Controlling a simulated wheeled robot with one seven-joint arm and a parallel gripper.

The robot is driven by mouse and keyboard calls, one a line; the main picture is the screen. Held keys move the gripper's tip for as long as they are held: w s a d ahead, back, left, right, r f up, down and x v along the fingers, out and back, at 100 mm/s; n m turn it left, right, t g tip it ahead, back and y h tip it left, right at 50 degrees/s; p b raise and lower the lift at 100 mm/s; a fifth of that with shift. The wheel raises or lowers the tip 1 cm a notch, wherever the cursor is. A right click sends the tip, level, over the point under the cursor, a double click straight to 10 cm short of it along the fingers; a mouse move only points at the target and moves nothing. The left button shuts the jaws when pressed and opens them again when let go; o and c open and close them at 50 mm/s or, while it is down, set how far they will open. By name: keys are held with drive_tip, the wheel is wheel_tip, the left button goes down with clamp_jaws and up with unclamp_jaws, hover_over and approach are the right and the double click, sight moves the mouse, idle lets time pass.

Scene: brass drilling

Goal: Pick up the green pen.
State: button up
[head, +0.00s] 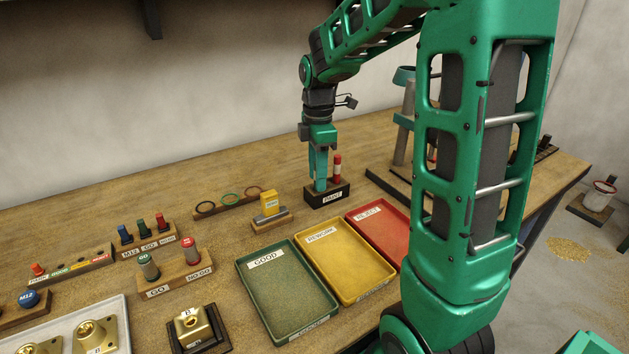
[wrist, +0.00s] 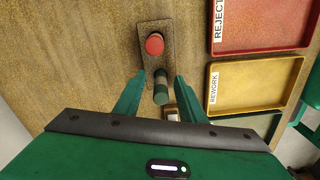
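The green pen (wrist: 161,88) stands upright in the dark PAINT holder (head: 326,196), beside a red and white pen (head: 337,166). In the wrist view the holder (wrist: 149,28) shows from above, with the red pen's top (wrist: 154,44) beyond the green one. My gripper (wrist: 158,84) is open, one finger on each side of the green pen, with a visible gap on both sides. In the head view my gripper (head: 319,182) points down at the holder, and its green fingers hide most or all of the green pen.
Green GOOD (head: 287,306), yellow REWORK (head: 345,272) and red REJECT (head: 395,249) trays lie in front of the holder. A block with a yellow item (head: 270,204) stands to its left. A grey stand (head: 403,135) is to its right, partly behind my arm.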

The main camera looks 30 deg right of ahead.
clamp_jaws()
idle(0.3)
